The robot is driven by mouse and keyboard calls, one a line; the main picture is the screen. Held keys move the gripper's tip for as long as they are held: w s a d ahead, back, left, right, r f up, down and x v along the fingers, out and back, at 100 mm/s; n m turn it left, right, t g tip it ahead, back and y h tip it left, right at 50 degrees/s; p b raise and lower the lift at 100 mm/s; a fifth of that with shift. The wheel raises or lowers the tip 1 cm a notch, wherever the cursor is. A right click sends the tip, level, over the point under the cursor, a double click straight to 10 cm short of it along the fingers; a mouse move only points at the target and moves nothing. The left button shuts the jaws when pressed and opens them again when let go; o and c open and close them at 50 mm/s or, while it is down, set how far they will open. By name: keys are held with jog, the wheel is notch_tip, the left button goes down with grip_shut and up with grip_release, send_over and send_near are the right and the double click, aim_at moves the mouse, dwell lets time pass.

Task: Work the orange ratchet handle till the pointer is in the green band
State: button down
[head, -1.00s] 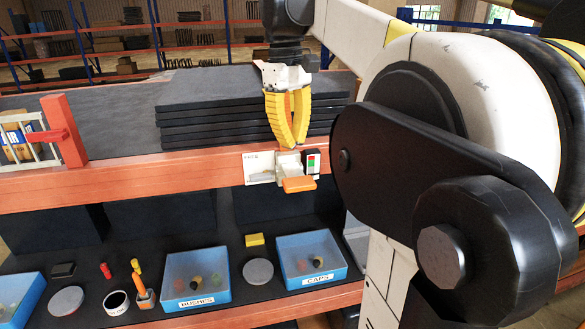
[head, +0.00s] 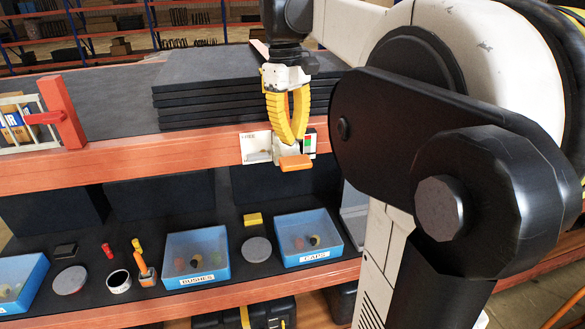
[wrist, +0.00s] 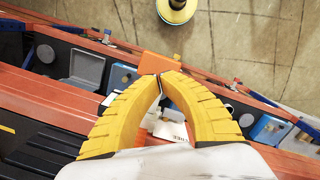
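The orange ratchet handle (head: 296,162) sticks out from a pale housing (head: 287,147) on the front of the orange beam. A small dark gauge (head: 309,142) with red and green parts is just right of the housing; its pointer is too small to make out. My gripper (head: 291,141), with yellow ribbed fingers, points down just above the handle in the head view. Its fingertips are together, with nothing visible between them. In the wrist view, the tips (wrist: 161,76) show against the near edge of the orange handle (wrist: 159,66); I cannot tell whether they touch.
A stack of dark slabs (head: 205,90) lies on the bench behind my gripper. A white label plate (head: 256,147) is left of the housing. Blue bins (head: 197,278) and small parts stand on the lower shelf. A red post (head: 64,111) rises at left.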

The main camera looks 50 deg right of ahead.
aim_at(294, 159)
jog(key=shift+s+f+b, duration=0.2)
jog(key=shift+f+b, duration=1.1)
jog(key=shift+f, duration=0.85)
